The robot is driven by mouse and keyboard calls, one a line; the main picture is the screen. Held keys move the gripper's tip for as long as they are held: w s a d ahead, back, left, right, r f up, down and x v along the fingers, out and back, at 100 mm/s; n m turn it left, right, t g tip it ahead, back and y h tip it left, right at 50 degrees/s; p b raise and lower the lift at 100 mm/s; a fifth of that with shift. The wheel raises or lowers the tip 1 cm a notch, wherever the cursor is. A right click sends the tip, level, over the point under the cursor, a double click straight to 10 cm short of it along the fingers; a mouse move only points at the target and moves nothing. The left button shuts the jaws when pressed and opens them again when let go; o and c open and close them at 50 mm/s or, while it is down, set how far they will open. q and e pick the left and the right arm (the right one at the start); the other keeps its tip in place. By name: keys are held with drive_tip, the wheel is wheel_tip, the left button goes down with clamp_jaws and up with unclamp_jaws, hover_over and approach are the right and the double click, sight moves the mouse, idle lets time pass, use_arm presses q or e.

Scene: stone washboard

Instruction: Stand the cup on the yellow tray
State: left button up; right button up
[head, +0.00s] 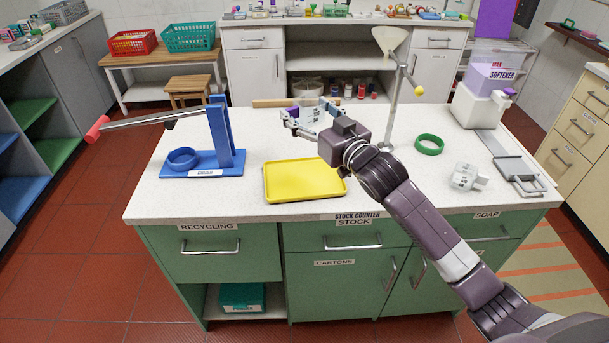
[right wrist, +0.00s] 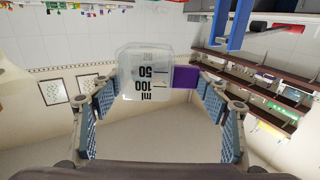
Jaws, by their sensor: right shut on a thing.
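The cup (head: 314,115) is clear, with black millilitre marks and a purple part on its side. My right gripper (head: 307,117) is shut on it, beyond the back edge of the yellow tray in the picture; its height above the counter is hard to tell. In the right wrist view the cup (right wrist: 145,82) is between the fingers (right wrist: 160,100), its lettering upside down and its purple part to the right. The yellow tray (head: 300,182) lies flat and empty near the counter's front edge. My left gripper is out of view.
A blue stand (head: 222,145) with a long red-tipped lever is left of the tray. A wooden bar (head: 270,103) shows behind the gripper.

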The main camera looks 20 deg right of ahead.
wheel_tip(320, 180, down, 14)
drive_tip(key=shift+f+p, duration=0.1)
drive_tip(key=shift+p, duration=0.35)
wheel_tip(320, 180, down, 4)
drive_tip(key=shift+r, duration=0.2)
drive_tip(key=shift+f, duration=0.35)
drive_tip(key=shift+s+f, duration=0.1)
drive_tip(key=o, duration=1.2)
